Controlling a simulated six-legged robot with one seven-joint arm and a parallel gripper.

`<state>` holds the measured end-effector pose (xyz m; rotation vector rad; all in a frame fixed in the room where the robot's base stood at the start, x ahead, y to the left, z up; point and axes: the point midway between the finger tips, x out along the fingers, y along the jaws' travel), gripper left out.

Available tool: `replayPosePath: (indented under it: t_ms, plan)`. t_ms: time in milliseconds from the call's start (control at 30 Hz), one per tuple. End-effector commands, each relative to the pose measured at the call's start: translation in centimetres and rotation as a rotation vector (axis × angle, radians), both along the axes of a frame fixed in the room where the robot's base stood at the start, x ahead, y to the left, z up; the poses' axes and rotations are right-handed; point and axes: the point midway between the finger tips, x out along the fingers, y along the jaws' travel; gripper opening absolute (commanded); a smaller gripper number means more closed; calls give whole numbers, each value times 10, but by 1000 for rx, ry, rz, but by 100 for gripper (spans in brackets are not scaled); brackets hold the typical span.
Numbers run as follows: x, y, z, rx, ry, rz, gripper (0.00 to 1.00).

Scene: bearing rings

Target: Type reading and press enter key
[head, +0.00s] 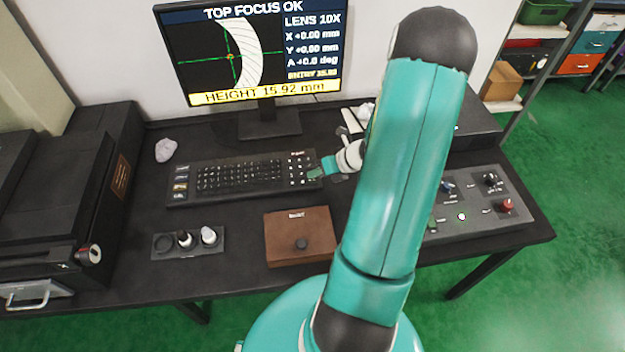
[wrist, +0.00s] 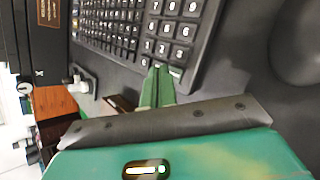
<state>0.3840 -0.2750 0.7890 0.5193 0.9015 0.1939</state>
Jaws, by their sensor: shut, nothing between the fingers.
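The black keyboard (head: 240,175) lies on the desk below the monitor (head: 262,50), its number pad (head: 301,165) at its right end. The monitor shows HEIGHT 15.92 mm in a yellow bar, with a small yellow entry line above it that seems to read 15.92. My gripper (head: 315,174) is at the keyboard's lower right corner. In the wrist view my gripper (wrist: 158,70) is shut and empty, its green fingertips over the bottom row of the number pad (wrist: 168,28). The fingers hide part of that row; I cannot tell whether they touch a key.
A brown box with a black knob (head: 300,238) stands in front of the keyboard.

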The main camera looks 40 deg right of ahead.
Motion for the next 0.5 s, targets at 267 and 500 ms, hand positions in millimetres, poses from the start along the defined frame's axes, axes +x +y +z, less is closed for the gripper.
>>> replayPosePath:
  t_ms: [267,500]
  plan:
    - [0,0,-8,0,1,1,0]
    - [0,0,-8,0,0,0,0]
